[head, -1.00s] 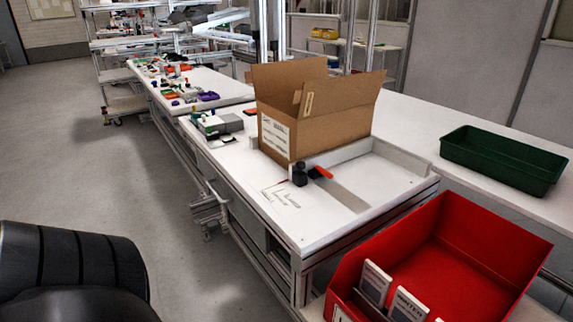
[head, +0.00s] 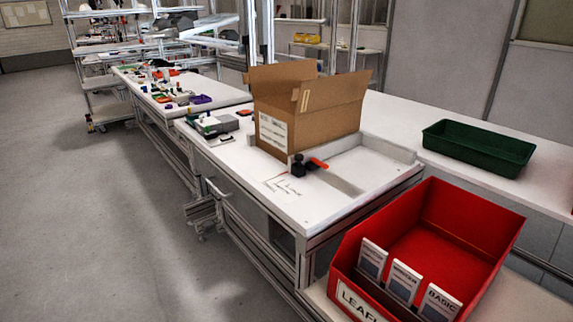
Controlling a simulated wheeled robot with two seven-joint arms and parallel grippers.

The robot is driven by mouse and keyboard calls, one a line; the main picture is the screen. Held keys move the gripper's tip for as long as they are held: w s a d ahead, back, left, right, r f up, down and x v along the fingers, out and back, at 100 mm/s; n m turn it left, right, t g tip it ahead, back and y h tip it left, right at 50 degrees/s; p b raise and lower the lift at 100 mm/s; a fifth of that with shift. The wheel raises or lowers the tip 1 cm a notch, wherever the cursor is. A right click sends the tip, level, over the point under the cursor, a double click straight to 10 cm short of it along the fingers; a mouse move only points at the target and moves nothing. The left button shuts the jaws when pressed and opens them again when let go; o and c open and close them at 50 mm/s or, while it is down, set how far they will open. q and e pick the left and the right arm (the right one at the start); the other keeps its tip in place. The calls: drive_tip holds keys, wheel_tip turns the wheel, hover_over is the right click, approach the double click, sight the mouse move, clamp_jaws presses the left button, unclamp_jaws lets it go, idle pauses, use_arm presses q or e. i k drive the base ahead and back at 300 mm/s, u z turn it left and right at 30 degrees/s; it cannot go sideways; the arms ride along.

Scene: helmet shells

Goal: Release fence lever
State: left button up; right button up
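The fence lever (head: 318,163) is a small orange-red handle beside a black clamp block (head: 298,166) on the white workbench (head: 310,205). It sits at the near end of the low fence (head: 345,185), in front of an open cardboard box (head: 303,120). The lever lies roughly flat, pointing right and away from the black block. Whether the clamp is tight cannot be told. Neither of my grippers is in view.
A red bin (head: 425,245) with several labelled leaflets stands at the near right. A green tray (head: 478,148) is on the right-hand counter. Small tools and parts lie on the farther bench (head: 205,85). The floor (head: 100,220) to the left is clear.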

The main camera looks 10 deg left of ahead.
sight(315, 160)
drive_tip(key=u, duration=0.2)
drive_tip(key=i, duration=0.5)
drive_tip(key=k, duration=1.35)
drive_tip(key=u, duration=0.3)
drive_tip(key=i, duration=0.4)
drive_tip(key=u, duration=0.55)
drive_tip(key=i, duration=1.45)
drive_tip(key=z, duration=0.7)
